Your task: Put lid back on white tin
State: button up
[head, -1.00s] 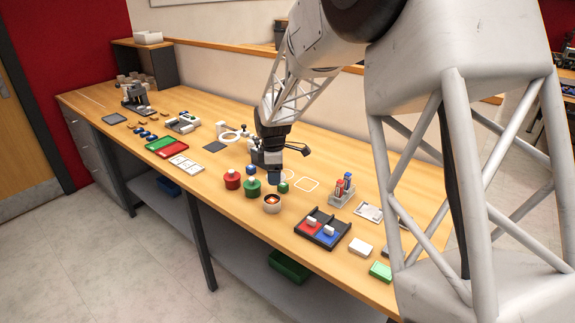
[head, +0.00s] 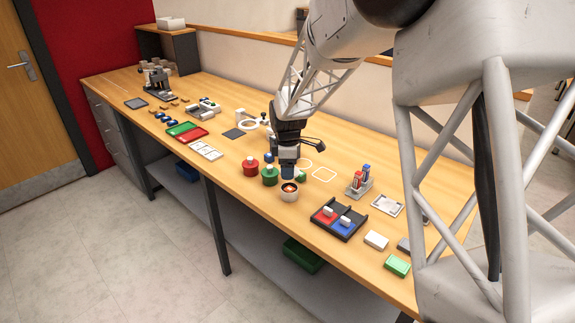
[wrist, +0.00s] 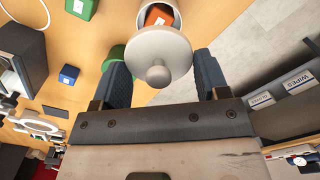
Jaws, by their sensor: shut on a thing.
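The white tin (head: 289,195) stands open near the front edge of the bench, with something orange-red inside. It also shows in the wrist view (wrist: 146,15), partly covered by the lid. The lid (wrist: 162,48) is round and white with a knob, held between the blue fingers of my gripper (wrist: 163,72). My gripper is shut on the lid's sides. In the head view my gripper (head: 288,172) is just behind and above the tin, and I cannot make out the lid there. Whether lid and tin touch is unclear.
A green canister (head: 269,177) and a red canister (head: 250,168) stand left of the tin. A green cube (head: 302,176) is close on the right, and a blue cube (wrist: 68,74) lies behind. A black tray (head: 355,213) with red and blue compartments is further right.

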aim_at(287, 189)
jog(key=shift+f, duration=2.7)
jog(key=shift+f, duration=0.2)
dwell(0.8)
jog(key=o, duration=1)
jog(key=shift+r, duration=0.2)
jog(key=shift+r, duration=3.3)
grip_shut()
